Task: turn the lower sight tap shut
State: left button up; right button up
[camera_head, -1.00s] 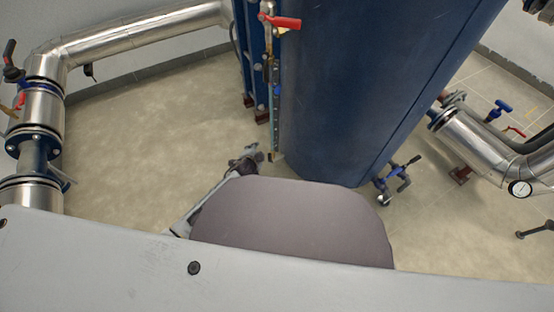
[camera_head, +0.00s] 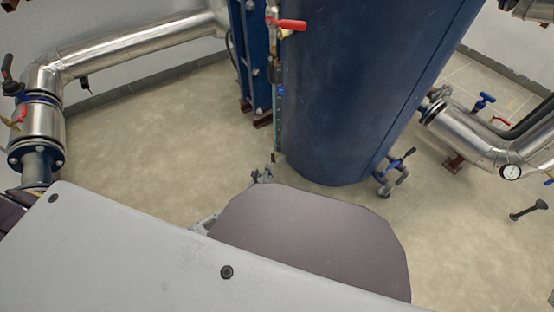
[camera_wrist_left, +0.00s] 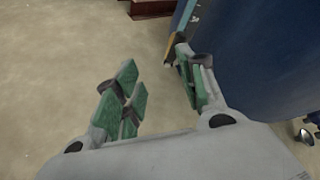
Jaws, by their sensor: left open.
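A thin upright sight gauge (camera_head: 277,120) runs down the left side of the big blue tank (camera_head: 350,90). A red lever (camera_head: 288,24) sticks out to the right near its top, and a small blue part (camera_head: 281,90) sits lower down. I cannot clearly make out the lower sight tap. My left gripper (camera_head: 262,175) is just below the gauge's lower end in the head view, partly hidden by my own body. In the left wrist view my left gripper (camera_wrist_left: 158,84) is open and empty, its right finger close to the tank's edge. My right gripper is not in view.
Silver pipes stand at the left (camera_head: 130,45) and right (camera_head: 470,135). A small valve with a dark blue handle (camera_head: 397,165) sits at the tank's lower right. Bare floor (camera_head: 160,135) lies left of the tank.

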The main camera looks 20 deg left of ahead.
pick_arm(q)
jog(key=m, duration=0.2)
jog(key=d+m, duration=0.1)
jog(key=m, duration=0.2)
jog(key=m+h, duration=0.1)
jog(key=m, duration=0.1)
jog(key=shift+w+d+r+m+t, duration=0.2)
jog(key=shift+d+r+m+t, duration=0.1)
jog(key=shift+d+t, duration=0.1)
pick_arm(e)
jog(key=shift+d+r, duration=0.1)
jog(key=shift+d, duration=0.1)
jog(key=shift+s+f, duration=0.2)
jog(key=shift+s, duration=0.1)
pick_arm(q)
jog(key=shift+w+f, duration=0.1)
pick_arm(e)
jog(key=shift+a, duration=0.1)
